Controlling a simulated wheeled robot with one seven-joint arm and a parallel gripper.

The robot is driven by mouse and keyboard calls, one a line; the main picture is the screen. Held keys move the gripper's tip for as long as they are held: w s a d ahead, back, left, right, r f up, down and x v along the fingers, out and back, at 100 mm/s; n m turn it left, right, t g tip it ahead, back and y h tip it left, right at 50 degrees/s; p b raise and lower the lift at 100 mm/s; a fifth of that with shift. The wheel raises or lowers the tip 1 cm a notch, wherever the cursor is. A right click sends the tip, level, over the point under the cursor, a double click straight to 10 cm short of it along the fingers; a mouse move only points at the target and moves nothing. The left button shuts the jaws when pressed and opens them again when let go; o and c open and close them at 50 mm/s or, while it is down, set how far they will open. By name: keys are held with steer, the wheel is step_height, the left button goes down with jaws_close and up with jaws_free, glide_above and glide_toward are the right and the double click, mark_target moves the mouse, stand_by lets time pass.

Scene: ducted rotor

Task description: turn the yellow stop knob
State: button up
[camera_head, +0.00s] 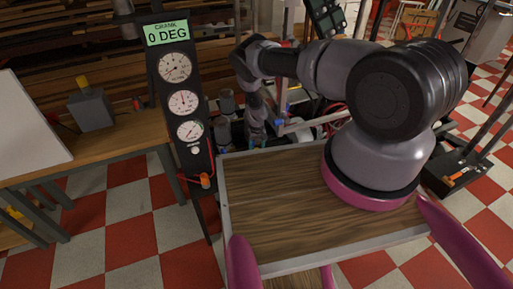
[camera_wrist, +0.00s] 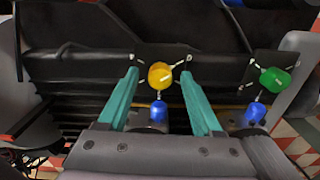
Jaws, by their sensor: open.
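The round yellow knob (camera_wrist: 160,75) shows in the wrist view on a dark panel, with white marks around it. My gripper (camera_wrist: 159,73) is open, its two teal fingers on either side of the knob in the picture. A gap shows between each finger and the knob. I cannot tell whether the fingertips reach past its face. In the head view my arm bends down behind the wooden top, and the yellow knob cannot be made out there.
A green knob (camera_wrist: 273,79) sits to the right on the same panel. Blue parts (camera_wrist: 158,112) show below both knobs. In the head view a gauge column (camera_head: 183,100) reads CRANK 0 DEG. A grey box (camera_head: 91,110) with a yellow top stands on a bench at left.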

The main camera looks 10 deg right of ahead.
jaws_close()
steer(key=shift+m, duration=0.3)
